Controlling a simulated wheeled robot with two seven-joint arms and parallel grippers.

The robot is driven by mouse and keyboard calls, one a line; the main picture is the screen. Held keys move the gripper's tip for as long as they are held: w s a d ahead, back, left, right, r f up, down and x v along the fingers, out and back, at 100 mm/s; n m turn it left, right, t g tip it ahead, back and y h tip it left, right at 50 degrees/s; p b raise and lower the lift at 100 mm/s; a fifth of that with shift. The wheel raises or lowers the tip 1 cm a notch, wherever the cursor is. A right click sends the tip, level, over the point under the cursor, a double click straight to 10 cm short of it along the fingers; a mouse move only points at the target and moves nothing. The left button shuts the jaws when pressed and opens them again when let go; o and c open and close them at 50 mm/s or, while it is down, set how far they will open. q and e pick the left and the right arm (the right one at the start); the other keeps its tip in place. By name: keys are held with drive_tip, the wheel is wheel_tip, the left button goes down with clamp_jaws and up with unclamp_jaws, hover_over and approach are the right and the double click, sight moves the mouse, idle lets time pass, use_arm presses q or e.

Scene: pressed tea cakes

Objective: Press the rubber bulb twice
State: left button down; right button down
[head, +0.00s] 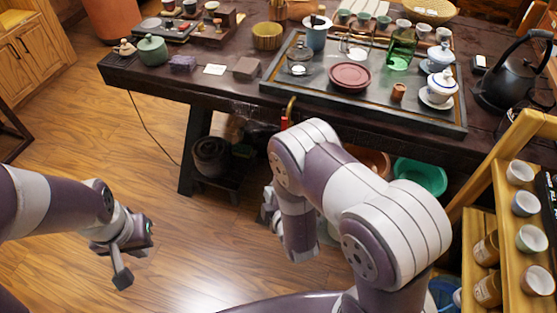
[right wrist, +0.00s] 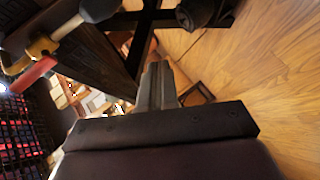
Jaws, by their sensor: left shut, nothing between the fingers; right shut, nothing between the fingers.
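A dark rounded end (right wrist: 98,9), which looks like the rubber bulb, shows at the top left of the right wrist view, cut by the frame edge. It joins a pale stem beside a brass fitting (right wrist: 42,46) and a red piece (right wrist: 35,74). In the head view the brass fitting (head: 290,106) is at the table's front edge; no bulb shows there, and my right arm covers the area below. My right gripper (right wrist: 157,72) is shut and empty, apart from the bulb. My left gripper (head: 123,278) is shut and empty over the floor, far from the fitting.
The dark table (head: 215,92) carries a tea tray (head: 440,125) with cups and pots. Under it are a dark pot (head: 211,156) and a green basin (head: 420,176). A wooden shelf (head: 480,190) with cups stands at right. The floor at left is mostly clear.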

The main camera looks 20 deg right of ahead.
drive_tip(key=w+d+b, duration=0.1)
drive_tip(key=w+d, duration=0.4)
drive_tip(key=w, duration=0.2)
drive_tip(key=shift+b, duration=0.4)
drive_tip(key=shift+w, duration=0.2)
idle(1.9)
drive_tip(key=shift+w+d, duration=0.2)
drive_tip(key=shift+w, duration=0.05)
drive_tip(key=shift+w+d, duration=0.4)
drive_tip(key=shift+w, duration=0.2)
idle(1.0)
drive_tip(key=shift+s, duration=0.1)
drive_tip(key=shift+s+a, duration=0.6)
drive_tip(key=shift+s, duration=0.25)
